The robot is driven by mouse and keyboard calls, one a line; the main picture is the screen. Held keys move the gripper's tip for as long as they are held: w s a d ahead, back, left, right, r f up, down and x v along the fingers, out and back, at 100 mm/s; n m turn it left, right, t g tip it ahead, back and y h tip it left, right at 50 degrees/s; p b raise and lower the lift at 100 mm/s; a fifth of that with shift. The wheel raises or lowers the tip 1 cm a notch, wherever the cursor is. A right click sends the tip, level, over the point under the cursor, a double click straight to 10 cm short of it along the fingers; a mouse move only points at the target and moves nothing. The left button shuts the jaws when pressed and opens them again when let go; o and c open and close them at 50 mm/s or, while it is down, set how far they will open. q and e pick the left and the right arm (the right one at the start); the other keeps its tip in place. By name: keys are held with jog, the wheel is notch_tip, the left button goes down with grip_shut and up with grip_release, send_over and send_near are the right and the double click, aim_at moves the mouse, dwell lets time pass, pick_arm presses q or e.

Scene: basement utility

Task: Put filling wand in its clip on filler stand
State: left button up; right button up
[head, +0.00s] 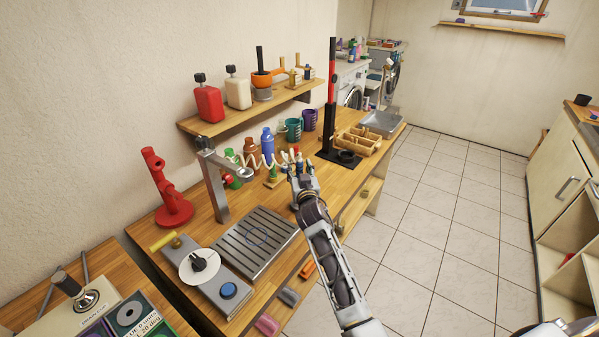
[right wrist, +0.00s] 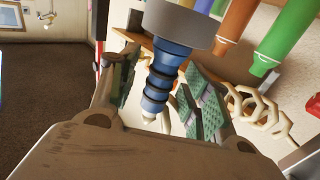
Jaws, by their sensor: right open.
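The grey metal filler stand (head: 215,185) stands upright on the wooden bench, with an arm reaching right from its top. A cream coiled hose (head: 264,168) runs from near that arm towards my right gripper (head: 301,172); its loops (right wrist: 268,112) also show in the right wrist view. In that view a blue ribbed piece (right wrist: 163,72), seemingly the filling wand, has black rings, a grey collar and a pale tip. It lies between the open green-padded fingers; contact cannot be told. In the head view the gripper mostly hides it. I cannot make out the clip. My left gripper is not in view.
A slotted metal tray (head: 256,240) lies in front of the stand. A red holder (head: 174,208) is left of it. Several bottles (head: 268,147) and mugs (head: 293,130) stand behind the hose. A black-and-red post (head: 331,100) and wooden caddy (head: 356,138) stand farther right.

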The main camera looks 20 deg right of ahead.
jog(key=shift+w, duration=0.2)
dwell(0.4)
grip_shut()
jog(key=shift+r, duration=5.05)
